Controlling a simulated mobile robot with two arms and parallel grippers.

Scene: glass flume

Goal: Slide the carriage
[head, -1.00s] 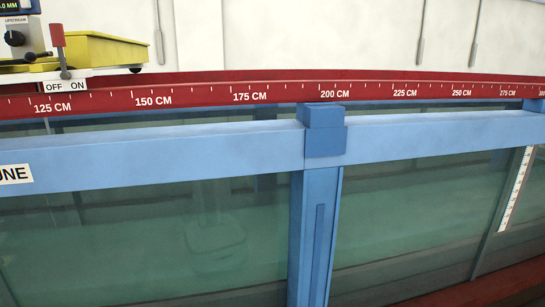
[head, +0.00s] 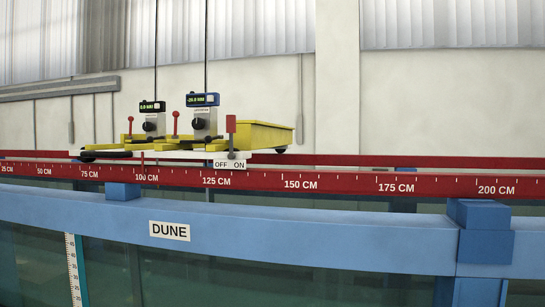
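The carriage (head: 262,136) is a yellow frame with a white front plate, standing on the red rail (head: 345,185) left of centre in the head view. It spans roughly from the 75 CM mark to past the 125 CM mark. A thin red pointer (head: 142,168) hangs from it near the 100 CM mark. A red-handled lever (head: 231,132) stands upright between the OFF and ON labels at its right front. Two gauges with digital displays, a black one (head: 152,106) and a blue one (head: 203,100), stand on it. Neither of my grippers shows.
The blue flume frame (head: 330,242) with a DUNE label (head: 170,231) runs below the rail, with glass walls beneath. The rail right of the carriage is clear. Thin vertical rods rise from the gauges. A pale wall and windows stand behind.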

